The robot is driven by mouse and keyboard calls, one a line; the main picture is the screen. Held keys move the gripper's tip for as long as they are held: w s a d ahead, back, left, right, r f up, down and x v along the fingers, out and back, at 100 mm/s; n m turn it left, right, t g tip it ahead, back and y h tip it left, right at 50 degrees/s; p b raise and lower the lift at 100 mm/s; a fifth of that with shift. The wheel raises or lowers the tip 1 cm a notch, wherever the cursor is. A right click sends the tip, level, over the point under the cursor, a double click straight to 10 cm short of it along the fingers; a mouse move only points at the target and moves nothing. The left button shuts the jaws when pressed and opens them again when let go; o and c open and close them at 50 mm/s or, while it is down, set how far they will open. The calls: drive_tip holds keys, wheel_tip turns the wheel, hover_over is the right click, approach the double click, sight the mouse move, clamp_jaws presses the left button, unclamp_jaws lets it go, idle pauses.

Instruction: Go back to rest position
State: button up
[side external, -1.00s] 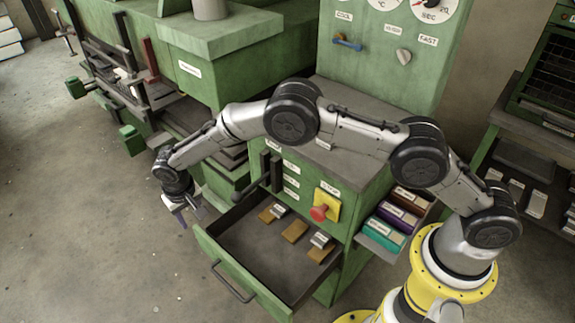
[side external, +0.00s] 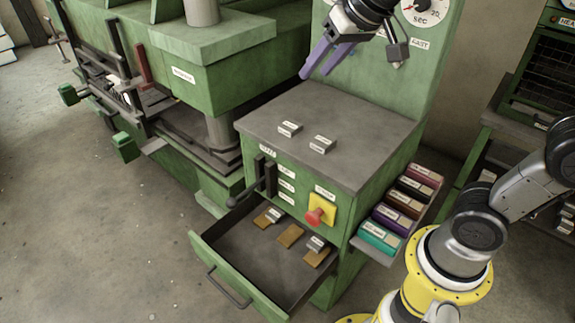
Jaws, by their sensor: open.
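My gripper (side external: 326,60) is at the top centre of the side view, in front of the green control panel and above the grey cabinet top. Its two purple fingers are apart and point down to the left, with nothing between them. Part of the wrist and the middle of my arm lie outside the picture. My yellow and grey base stands at the lower right.
An open drawer (side external: 204,238) juts from the green cabinet (side external: 345,262), holding several tan and light blocks. Two small labelled blocks (side external: 289,129) (side external: 322,144) lie on the cabinet top. A side rack holds several coloured rolls (side external: 397,217). A green press (side external: 215,75) stands left.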

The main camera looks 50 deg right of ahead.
drive_tip(key=s+d+f+n, duration=0.1)
drive_tip(key=s+f, duration=0.3)
drive_tip(key=s, duration=0.4)
drive_tip(key=s+f+n+g, duration=0.1)
drive_tip(key=s+f+n, duration=0.1)
drive_tip(key=s+f, duration=0.3)
drive_tip(key=s, duration=0.4)
drive_tip(key=shift+s+d+f, duration=0.15)
drive_tip(key=shift+s+d, duration=0.05)
drive_tip(key=shift+d, duration=0.2)
